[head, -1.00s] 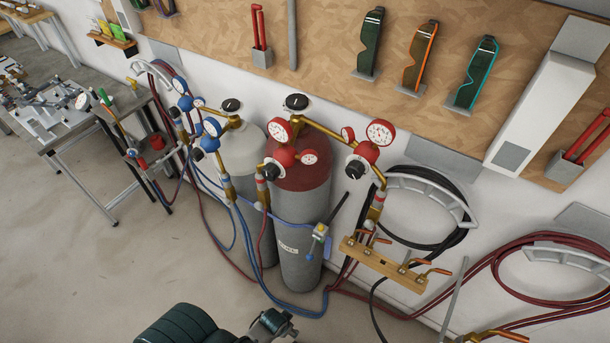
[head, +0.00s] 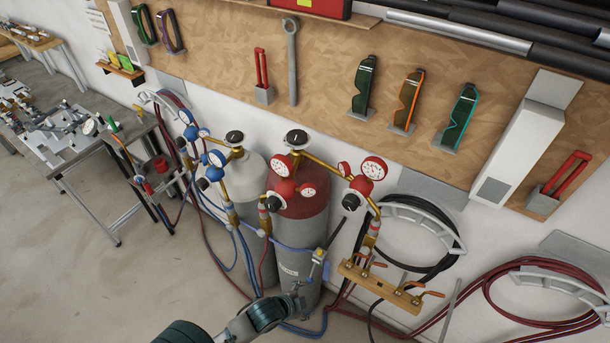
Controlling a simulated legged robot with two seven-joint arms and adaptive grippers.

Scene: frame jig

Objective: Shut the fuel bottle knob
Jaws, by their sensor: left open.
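The red-topped bottle (head: 290,237), which looks like the fuel bottle, stands against the wall in the middle of the head view. Its black round knob (head: 297,137) sits on top, beside a brass fitting. How far the knob is turned cannot be read. My left gripper (head: 298,299) shows small at the lower middle, in front of the foot of the red-topped bottle and well below the knob. It is open and I see nothing in it. My right gripper is out of view.
A grey bottle (head: 247,182) with its own black knob (head: 234,138) stands close at the left. Red-rimmed gauges (head: 373,168), hoses and a brass manifold (head: 379,288) crowd the right side. A workbench (head: 75,150) is at the far left. Open floor lies between.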

